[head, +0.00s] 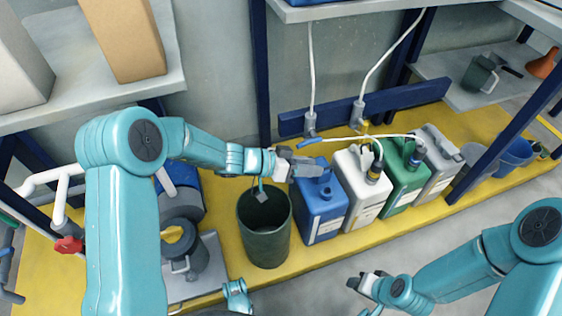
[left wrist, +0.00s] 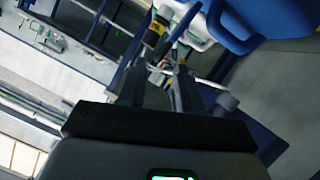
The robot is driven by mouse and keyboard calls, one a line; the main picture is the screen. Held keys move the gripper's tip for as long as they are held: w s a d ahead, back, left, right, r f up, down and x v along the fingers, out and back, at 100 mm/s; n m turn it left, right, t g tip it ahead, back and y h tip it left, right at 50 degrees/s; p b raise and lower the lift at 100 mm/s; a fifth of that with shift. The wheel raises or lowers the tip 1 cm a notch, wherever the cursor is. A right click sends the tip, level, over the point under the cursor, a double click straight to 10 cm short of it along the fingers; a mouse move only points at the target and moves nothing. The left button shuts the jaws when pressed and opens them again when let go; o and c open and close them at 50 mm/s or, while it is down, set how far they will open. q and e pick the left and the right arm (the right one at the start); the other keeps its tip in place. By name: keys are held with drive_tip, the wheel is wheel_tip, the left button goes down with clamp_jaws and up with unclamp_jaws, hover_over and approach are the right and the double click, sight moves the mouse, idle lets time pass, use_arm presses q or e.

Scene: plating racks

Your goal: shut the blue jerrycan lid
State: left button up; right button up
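The blue jerrycan (head: 320,214) stands on the yellow platform, left of the white jerrycan (head: 362,188). My left gripper (head: 304,166) is just above and behind its top in the head view. Its lid is too small and partly covered to tell how it sits. In the left wrist view the blue jerrycan (left wrist: 265,20) is at the upper right, outside the fingers. The left gripper (left wrist: 160,72) shows two dark fingers apart, with nothing clearly held between them. My right gripper (head: 366,281) is low over the floor, apart from the jerrycans; its finger gap is unclear.
A green jerrycan (head: 403,178) and a grey one (head: 437,160) stand further right. A dark green bin (head: 264,246) stands left of the blue jerrycan. White hoses (head: 311,65) hang behind the gripper from a shelf.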

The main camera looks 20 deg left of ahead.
use_arm(q)
drive_tip(key=v, duration=1.4)
drive_tip(key=shift+s, duration=0.1)
